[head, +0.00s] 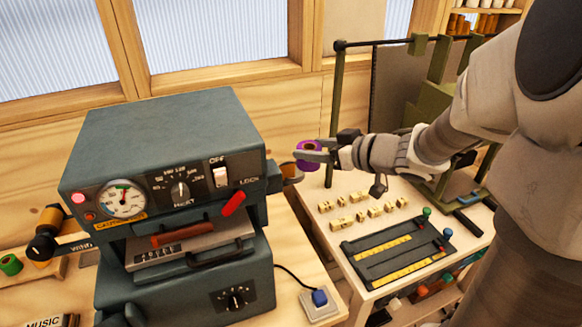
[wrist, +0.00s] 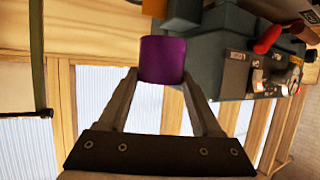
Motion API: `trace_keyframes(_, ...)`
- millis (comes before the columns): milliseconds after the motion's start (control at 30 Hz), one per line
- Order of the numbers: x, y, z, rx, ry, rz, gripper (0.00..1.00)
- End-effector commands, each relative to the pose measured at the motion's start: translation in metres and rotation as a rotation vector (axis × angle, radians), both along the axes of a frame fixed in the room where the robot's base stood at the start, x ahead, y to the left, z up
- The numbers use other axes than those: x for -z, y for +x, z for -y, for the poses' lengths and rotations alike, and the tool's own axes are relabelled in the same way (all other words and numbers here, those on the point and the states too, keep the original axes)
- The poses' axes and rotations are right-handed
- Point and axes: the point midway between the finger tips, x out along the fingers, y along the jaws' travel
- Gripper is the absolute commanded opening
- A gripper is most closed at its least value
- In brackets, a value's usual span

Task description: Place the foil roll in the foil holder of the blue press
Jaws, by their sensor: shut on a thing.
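The purple foil roll (head: 308,162) is held between the fingertips of my gripper (head: 322,152), in the air just right of the blue press. In the wrist view the purple roll (wrist: 163,60) sits between both fingers of my gripper (wrist: 161,82). The blue press (head: 165,135) stands at left; its side also shows in the wrist view (wrist: 228,55). A small brown part (head: 290,171) sticks out from the press's right side, just left of and below the roll. I cannot tell whether it is the foil holder, nor whether the roll touches it.
An orange roll (head: 50,217) sits on a black fitting at the press's left. A green roll (head: 11,265) lies on the wooden tray. On the right table are several brass type pieces (head: 362,215) and a dark rack (head: 397,251). A green frame (head: 336,110) stands behind my gripper.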

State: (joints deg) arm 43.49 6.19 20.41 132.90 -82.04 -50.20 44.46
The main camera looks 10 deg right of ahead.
Motion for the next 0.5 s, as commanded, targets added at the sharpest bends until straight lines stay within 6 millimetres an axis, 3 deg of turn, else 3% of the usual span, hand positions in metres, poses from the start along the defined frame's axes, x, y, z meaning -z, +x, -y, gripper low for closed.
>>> trace_keyframes(167, 0.003, 0.011, -0.004, 0.002, 0.002, -0.001, 0.04)
trace_keyframes(500, 0.042, 0.073, -0.014, 0.001, 0.005, -0.002, 0.04)
